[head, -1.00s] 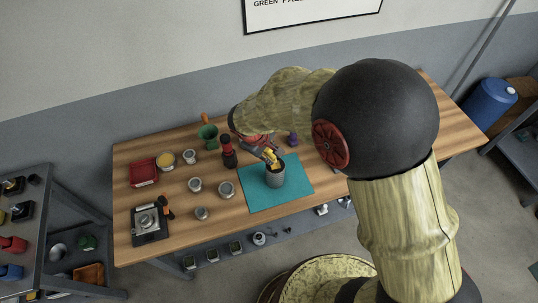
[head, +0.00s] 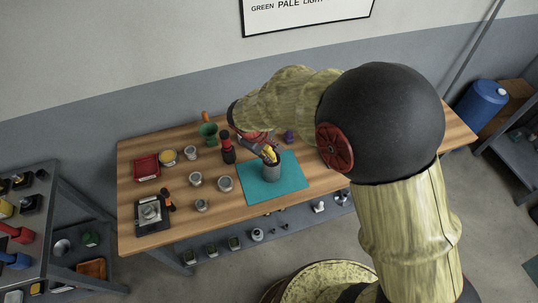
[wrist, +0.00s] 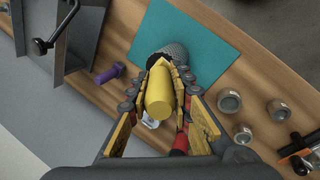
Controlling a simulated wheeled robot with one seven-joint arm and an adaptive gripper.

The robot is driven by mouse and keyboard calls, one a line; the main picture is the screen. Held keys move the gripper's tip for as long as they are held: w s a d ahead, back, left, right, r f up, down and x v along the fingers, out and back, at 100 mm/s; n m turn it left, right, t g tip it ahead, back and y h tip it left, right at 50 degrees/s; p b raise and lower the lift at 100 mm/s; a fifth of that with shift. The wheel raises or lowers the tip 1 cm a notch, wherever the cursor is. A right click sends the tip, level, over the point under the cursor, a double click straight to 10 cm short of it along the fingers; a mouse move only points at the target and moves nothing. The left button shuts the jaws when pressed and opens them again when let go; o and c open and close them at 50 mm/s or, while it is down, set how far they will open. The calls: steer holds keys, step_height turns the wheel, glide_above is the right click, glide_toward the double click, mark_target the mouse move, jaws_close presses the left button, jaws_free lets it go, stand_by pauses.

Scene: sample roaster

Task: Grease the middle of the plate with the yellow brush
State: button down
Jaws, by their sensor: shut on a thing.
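The yellow brush (wrist: 158,92) stands between the fingers of my gripper (wrist: 160,75), which is shut on it. I cannot make out a plate for certain; my arm covers part of the table.
Several small tins, a red tray (head: 147,167), a dark red grinder (head: 227,150) and a green cup (head: 208,131) are to the left. A purple object (wrist: 108,74) lies beside the mat.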

steer(key=shift+r+p, duration=1.15)
steer(key=shift+r, duration=0.8)
